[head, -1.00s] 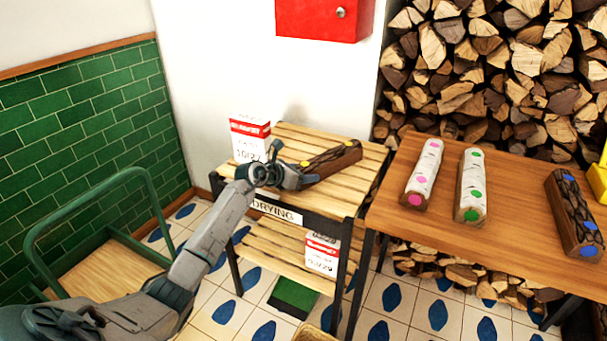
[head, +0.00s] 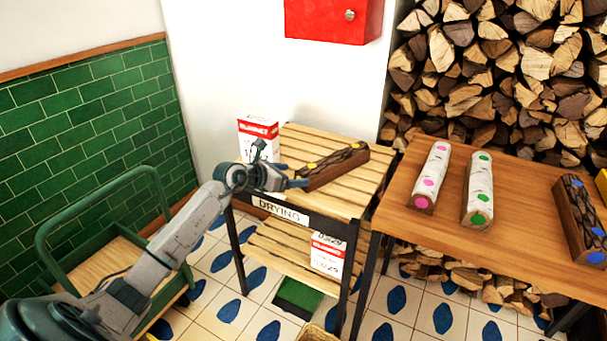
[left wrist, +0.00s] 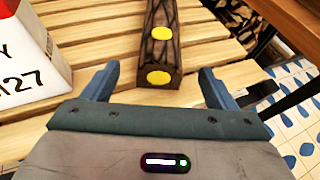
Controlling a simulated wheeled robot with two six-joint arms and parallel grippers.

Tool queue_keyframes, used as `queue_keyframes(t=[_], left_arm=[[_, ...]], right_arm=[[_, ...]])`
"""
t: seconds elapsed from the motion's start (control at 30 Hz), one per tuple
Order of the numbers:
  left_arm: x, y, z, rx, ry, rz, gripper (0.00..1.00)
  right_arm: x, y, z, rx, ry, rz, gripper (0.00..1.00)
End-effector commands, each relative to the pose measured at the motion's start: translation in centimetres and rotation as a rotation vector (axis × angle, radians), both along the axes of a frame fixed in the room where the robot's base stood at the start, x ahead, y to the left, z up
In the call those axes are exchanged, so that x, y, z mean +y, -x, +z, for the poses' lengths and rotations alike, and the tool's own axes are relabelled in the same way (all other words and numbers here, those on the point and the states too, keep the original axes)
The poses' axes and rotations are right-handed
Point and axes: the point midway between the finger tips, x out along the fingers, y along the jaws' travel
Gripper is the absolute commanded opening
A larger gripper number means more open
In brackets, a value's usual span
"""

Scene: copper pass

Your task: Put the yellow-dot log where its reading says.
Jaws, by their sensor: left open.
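The yellow-dot log (head: 338,165) has dark bark and yellow dots. It lies on the top slats of the drying rack (head: 315,198), which bears a "DRYING" label. My left gripper (head: 291,176) is at the log's near end, open. In the left wrist view the log (left wrist: 161,45) lies ahead, between the lines of the two open fingers (left wrist: 158,84); its near end is just beyond or level with the fingertips, and I see no grip. A red-and-white sign box (head: 259,138) stands left of the log; its text is partly hidden. My right gripper is not in view.
A second red-and-white box (head: 327,254) stands on the rack's lower shelf. The wooden table (head: 520,190) at right bears a pink-dot log (head: 430,175), a green-dot log (head: 479,190) and a blue-dot log (head: 578,220). A green cart (head: 60,225) stands at left.

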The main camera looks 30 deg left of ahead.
Motion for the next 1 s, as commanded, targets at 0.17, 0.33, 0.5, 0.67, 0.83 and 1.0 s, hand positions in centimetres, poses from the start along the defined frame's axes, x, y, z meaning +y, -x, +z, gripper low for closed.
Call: queue_keyframes(t=[0.17, 0.33, 0.5, 0.67, 0.83, 1.0], left_arm=[[0.8, 2.3, 0.9, 0.002, -0.004, 0.0, 0.8], [1.0, 3.3, 1.4, 0.0, 0.003, -0.002, 0.8], [-2.9, 4.5, 1.5, -0.062, 0.199, -0.026, 0.8], [-9.1, 8.0, 2.9, -0.184, 0.749, 0.014, 0.8], [-9.6, 13.1, 2.6, -0.232, 1.437, 0.276, 0.8], [-8.2, 19.5, -3.6, -0.152, 2.025, 0.762, 0.8]], right_arm=[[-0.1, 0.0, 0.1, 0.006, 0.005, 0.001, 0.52], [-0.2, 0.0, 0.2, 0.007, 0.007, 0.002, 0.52], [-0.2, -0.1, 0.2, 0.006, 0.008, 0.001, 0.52], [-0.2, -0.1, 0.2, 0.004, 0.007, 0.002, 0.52], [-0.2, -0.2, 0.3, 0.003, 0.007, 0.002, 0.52], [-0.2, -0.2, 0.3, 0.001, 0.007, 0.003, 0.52]])
